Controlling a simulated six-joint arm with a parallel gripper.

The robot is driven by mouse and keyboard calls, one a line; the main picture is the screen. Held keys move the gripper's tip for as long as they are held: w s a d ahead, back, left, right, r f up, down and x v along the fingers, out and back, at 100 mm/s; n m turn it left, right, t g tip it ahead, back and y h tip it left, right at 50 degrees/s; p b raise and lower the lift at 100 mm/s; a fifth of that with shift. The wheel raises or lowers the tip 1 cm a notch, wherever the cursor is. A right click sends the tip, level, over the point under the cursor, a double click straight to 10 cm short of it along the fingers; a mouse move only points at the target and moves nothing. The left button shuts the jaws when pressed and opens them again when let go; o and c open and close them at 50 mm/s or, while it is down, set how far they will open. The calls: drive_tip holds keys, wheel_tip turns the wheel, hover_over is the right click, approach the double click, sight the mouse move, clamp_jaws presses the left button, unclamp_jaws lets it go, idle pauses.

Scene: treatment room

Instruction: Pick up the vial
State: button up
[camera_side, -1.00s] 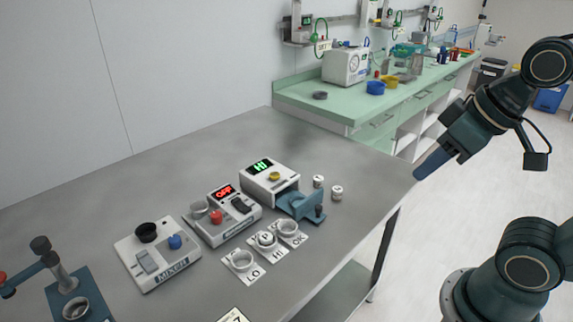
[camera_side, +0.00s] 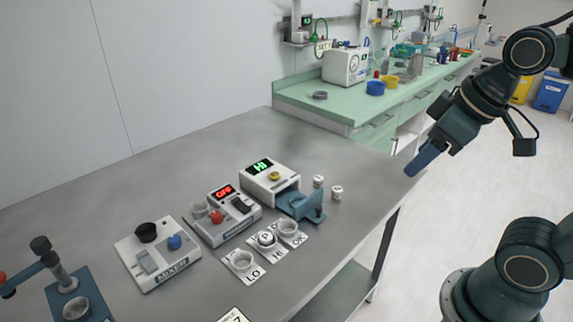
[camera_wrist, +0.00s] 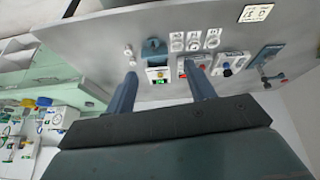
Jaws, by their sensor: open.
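Two small white vial-like pieces stand on the grey table, a rear one (camera_side: 318,181) and a front one (camera_side: 337,192). They also show in the wrist view (camera_wrist: 128,51), small and apart from my fingers. A round white piece marked "P" (camera_side: 266,239) sits at the middle of three labelled holders; I cannot tell which piece is the vial. My gripper (camera_side: 412,170) is above the table's right end, right of the white pieces and touching nothing. In the wrist view its two fingers (camera_wrist: 160,76) are spread apart with nothing held between them.
A white box reading "HI" (camera_side: 262,176) with a blue drawer-like part (camera_side: 302,205) stands left of the white pieces. An "OFF" box (camera_side: 221,215), a mixer (camera_side: 157,256) and a blue stand (camera_side: 83,295) are farther left. The table between the pieces and my gripper is clear.

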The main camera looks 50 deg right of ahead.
drive_tip(key=w+d+n+g, duration=0.1)
drive_tip(key=w+d+n, duration=0.25)
drive_tip(key=w, duration=0.35)
drive_tip(key=n+g, duration=0.4)
drive_tip(key=n, duration=1)
hover_over(339, 189)
wheel_tip(339, 189, down, 15)
drive_tip(key=shift+r, duration=0.2)
wheel_tip(339, 189, down, 8)
drive_tip(key=shift+f, duration=0.3)
drive_tip(key=shift+f, duration=0.1)
